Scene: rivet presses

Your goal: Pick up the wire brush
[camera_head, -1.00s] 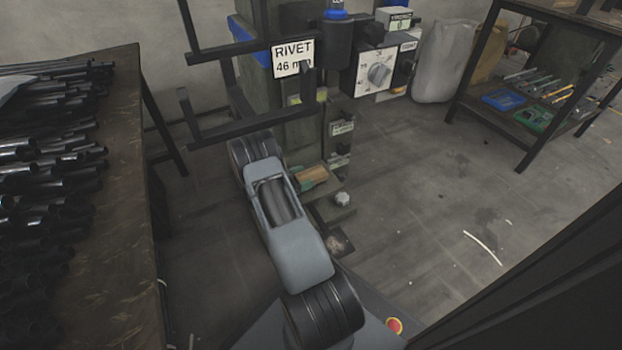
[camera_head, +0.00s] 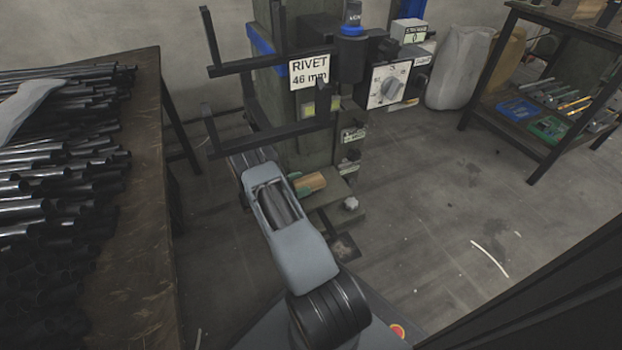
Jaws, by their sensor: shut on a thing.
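I cannot make out the wire brush for certain. A tan, rounded thing with green beside it (camera_head: 311,183) shows low at the foot of the rivet press (camera_head: 320,140), just right of my grey arm link; I cannot tell whether it is a brush handle. My arm reaches up from the bottom centre toward the press's left side. My gripper does not show; the arm's far end is hidden behind the black bars and its own link.
A bench (camera_head: 140,200) piled with black tubes (camera_head: 60,170) stands at the left. A shelf (camera_head: 545,130) with blue and green trays stands at the back right, near a pale sack (camera_head: 460,65). Black bars (camera_head: 255,130) stick out left from the press. Floor at right is mostly clear.

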